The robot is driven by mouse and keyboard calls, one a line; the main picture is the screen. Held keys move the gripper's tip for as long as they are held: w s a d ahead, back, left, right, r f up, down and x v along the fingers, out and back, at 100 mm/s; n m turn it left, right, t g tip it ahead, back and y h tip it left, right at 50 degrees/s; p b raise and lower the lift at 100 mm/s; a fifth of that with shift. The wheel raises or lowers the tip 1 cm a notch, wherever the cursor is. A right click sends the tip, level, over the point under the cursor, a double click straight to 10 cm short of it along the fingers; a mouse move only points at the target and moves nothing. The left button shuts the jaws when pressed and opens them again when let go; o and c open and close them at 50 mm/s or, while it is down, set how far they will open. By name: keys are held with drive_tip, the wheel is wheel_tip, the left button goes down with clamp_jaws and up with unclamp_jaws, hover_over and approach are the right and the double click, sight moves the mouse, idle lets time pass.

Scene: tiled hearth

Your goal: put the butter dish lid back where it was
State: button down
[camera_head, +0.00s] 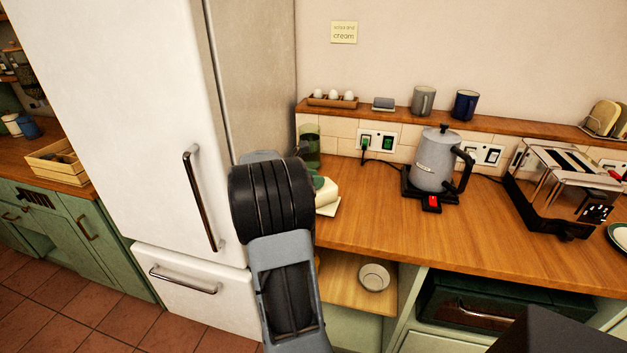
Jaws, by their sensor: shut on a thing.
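My arm reaches up from the bottom of the view toward the counter beside the fridge. Its black and grey wrist hides my gripper's jaws and whatever is between them. Just right of the wrist, a pale cream piece with some green on it (327,195) shows over a light flat base at the counter's left end. It looks like part of the butter dish. My wrist covers its left side, so I cannot tell whether this is the lid or the dish, or whether the two touch.
A green glass jar (311,150) stands behind at the wall. A grey kettle (434,163) and a toaster (566,185) stand farther right. The white fridge (130,110) is close on the left. The counter (375,225) is clear before the kettle. A bowl (374,277) sits on the shelf below.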

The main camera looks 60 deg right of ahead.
drive_tip(key=shift+f, duration=0.1)
drive_tip(key=c, duration=1.3)
unclamp_jaws()
drive_tip(key=shift+f, duration=0.1)
drive_tip(key=o, duration=0.4)
drive_tip(key=shift+o, duration=0.2)
